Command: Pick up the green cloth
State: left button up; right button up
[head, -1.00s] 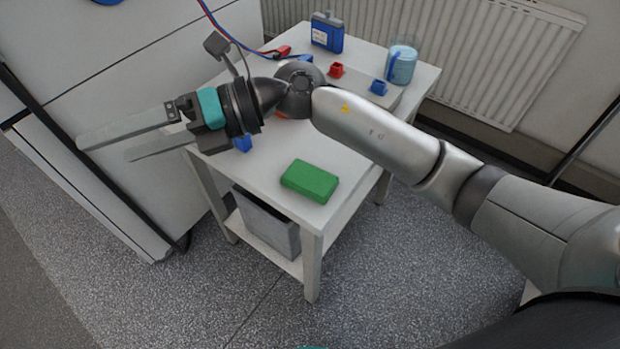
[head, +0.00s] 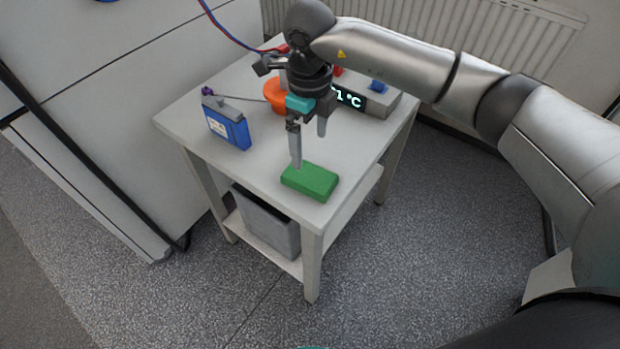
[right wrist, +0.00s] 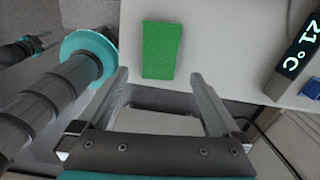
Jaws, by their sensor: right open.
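The green cloth (head: 310,182) is a folded, flat block lying near the front corner of the white table (head: 250,165). It also shows in the right wrist view (right wrist: 161,50), beyond and between the fingertips. My right gripper (head: 309,150) is open and points down just behind the cloth. One finger appears close to the cloth's back edge in the head view; I cannot tell whether it touches. Nothing is between the fingers.
A blue container (head: 228,122) with a white label stands at the table's left. An orange bowl (head: 275,95) sits behind my gripper. A grey box with a lit display (head: 375,103) is at the right rear. A grey bin (head: 265,220) stands on the lower shelf. Bare tabletop surrounds the cloth.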

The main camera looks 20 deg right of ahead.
send_over(310, 175)
notch_tip(310, 175, down, 4)
jog(key=shift+f, duration=0.1)
notch_tip(310, 175, down, 5)
jog(key=shift+f+b, duration=0.1)
jog(key=shift+b, duration=0.65)
jog(key=shift+f, duration=0.15)
jog(key=c, duration=1.1)
pick_arm(q)
jog(key=shift+w+a+f, duration=0.5)
jog(key=shift+a+f, duration=0.05)
jog(key=shift+f, duration=0.25)
pick_arm(e)
jog(key=shift+r, duration=0.2)
